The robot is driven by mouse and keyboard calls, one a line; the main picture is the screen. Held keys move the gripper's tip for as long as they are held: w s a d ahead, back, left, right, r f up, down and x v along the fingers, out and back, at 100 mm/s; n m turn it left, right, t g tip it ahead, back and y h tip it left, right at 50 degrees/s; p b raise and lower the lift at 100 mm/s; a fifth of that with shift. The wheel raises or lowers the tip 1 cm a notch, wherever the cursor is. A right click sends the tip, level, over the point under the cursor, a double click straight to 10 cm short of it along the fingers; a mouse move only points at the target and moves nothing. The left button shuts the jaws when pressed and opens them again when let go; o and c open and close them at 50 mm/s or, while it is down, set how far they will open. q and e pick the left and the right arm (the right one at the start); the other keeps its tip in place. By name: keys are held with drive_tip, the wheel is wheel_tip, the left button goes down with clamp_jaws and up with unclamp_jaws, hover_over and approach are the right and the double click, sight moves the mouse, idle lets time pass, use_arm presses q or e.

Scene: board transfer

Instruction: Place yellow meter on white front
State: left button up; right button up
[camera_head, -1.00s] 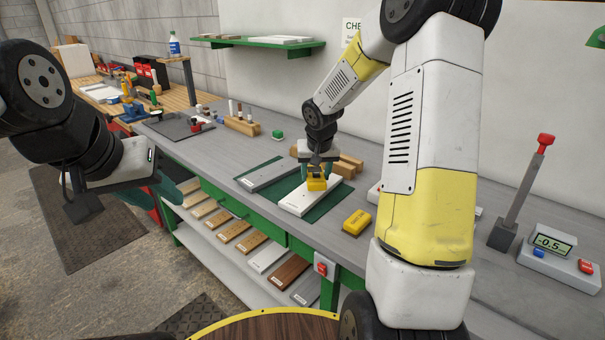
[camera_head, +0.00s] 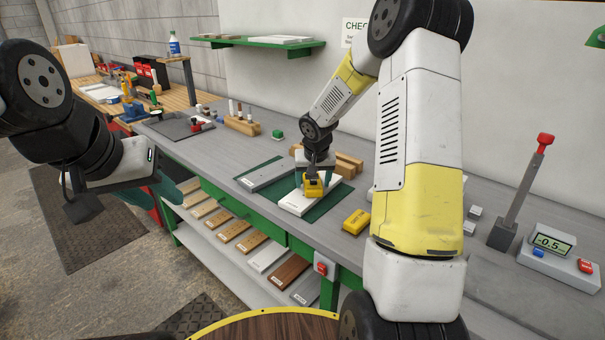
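The yellow meter (camera_head: 313,188) is at the fingertips of my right gripper (camera_head: 314,179), which looks shut on it. The meter is over the middle of the white front (camera_head: 295,205) and seems at or very near its surface; I cannot tell whether it touches. The white front lies flat on a dark green mat (camera_head: 322,208), beside a grey front (camera_head: 266,173).
A second yellow block (camera_head: 356,222) lies on the bench right of the mat. Wooden blocks (camera_head: 348,163) stand behind the white front. A lever (camera_head: 519,195) and a display box (camera_head: 557,260) are at the right. Several boards fill the shelf below.

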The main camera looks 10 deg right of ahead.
drive_tip(key=shift+r, duration=0.15)
drive_tip(key=shift+r, duration=0.3)
drive_tip(key=s+a+r, duration=0.2)
drive_tip(key=s+r, duration=1.6)
drive_tip(key=r, duration=0.1)
drive_tip(key=s+a+r+n+t+y, duration=0.1)
drive_tip(key=s+a+n+y, duration=0.1)
drive_tip(key=s, duration=1.2)
drive_tip(key=shift+s+a+r+t+y, duration=0.2)
drive_tip(key=shift+a+r+t+y, duration=0.15)
drive_tip(key=shift+t+y, duration=0.05)
